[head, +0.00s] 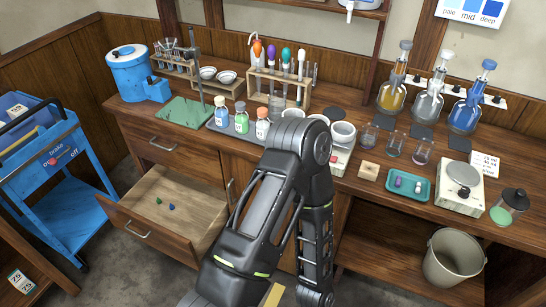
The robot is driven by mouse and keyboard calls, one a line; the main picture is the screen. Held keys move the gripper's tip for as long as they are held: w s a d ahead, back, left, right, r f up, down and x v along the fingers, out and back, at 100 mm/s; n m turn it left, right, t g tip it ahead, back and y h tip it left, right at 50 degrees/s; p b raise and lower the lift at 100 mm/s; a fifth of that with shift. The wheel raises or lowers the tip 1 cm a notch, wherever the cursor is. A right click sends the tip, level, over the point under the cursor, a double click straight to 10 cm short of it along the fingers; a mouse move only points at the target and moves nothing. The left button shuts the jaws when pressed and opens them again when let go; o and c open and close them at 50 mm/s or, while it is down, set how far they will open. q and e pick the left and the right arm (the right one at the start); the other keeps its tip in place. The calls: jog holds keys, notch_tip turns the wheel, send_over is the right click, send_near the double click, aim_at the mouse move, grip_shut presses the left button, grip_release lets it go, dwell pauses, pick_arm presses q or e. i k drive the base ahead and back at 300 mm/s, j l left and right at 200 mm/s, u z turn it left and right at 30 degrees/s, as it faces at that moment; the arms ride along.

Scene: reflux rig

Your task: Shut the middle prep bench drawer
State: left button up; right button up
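The open drawer (192,182) sticks well out from the left part of the wooden prep bench, below a closed top drawer (165,150). Its front panel has a metal handle (131,229). A small green item (158,200) and a small blue item (171,207) lie inside it. One of my dark arms bends up across the middle of the picture, just right of the open drawer, and hides part of the bench front. Neither gripper can be made out. Whether another drawer sits below the open one is hidden.
A blue trolley (88,203) stands left of the open drawer. The bench top (347,185) carries bottles, racks and flasks, with a blue tank (128,75) at its left end. A bucket (455,257) stands at the lower right. Some bare floor shows at the drawer's left.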

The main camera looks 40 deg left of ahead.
aim_at(185, 234)
jog(key=u, duration=2.75)
